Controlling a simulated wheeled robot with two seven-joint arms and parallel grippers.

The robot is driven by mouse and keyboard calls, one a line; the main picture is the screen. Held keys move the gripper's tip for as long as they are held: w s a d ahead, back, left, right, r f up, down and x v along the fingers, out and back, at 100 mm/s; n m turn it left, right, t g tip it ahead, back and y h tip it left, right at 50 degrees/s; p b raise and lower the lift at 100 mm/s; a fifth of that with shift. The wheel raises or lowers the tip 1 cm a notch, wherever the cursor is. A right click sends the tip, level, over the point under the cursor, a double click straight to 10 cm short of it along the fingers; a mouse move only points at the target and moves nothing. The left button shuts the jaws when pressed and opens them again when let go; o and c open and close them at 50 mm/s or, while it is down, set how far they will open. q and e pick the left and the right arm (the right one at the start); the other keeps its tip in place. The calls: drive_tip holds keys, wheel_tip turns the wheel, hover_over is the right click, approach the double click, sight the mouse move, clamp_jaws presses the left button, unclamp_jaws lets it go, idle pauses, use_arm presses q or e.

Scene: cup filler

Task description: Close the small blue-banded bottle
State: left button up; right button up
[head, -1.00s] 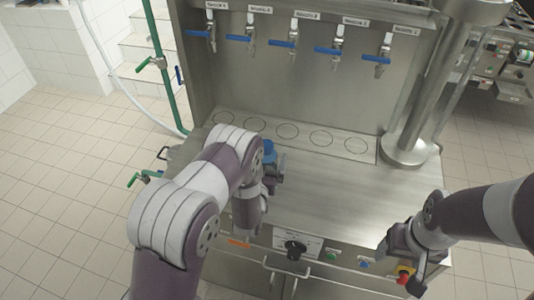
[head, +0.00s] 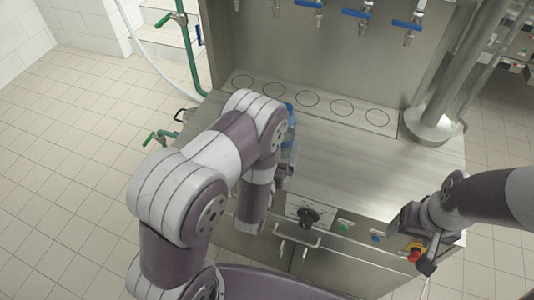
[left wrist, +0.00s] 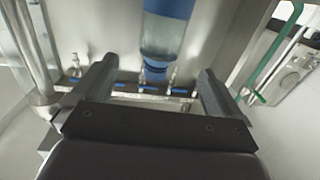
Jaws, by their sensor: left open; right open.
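The bottle is partly hidden behind my left arm in the head view, where its blue part (head: 290,108) and clear body (head: 289,143) show at the counter's left. In the left wrist view the clear bottle (left wrist: 163,38) has a wide blue band (left wrist: 170,8) and a blue piece (left wrist: 155,72) at its narrow end. I cannot tell whether that piece is a seated cap. My left gripper (left wrist: 157,70) is open, its fingers on either side of the bottle's line, with no clear contact. My right gripper (head: 412,244) is open and empty at the counter's front right.
The steel counter (head: 350,165) is clear in its middle. A strip with several marked circles (head: 308,98) runs along the back below blue-handled taps (head: 357,14). A thick steel column (head: 432,122) stands at right. A black knob (head: 308,216) and a red button (head: 414,256) are on the front panel.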

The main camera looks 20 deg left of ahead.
use_arm(q)
drive_tip(key=s+a+r+g, duration=0.1)
drive_tip(key=s+r+g, duration=0.2)
drive_tip(key=s+g, duration=0.5)
drive_tip(key=s+a+r+g+h, duration=0.1)
drive_tip(key=s+r+g, duration=0.2)
drive_tip(key=s+g, duration=0.5)
drive_tip(key=shift+a+m, duration=0.3)
drive_tip(key=shift+m, duration=0.1)
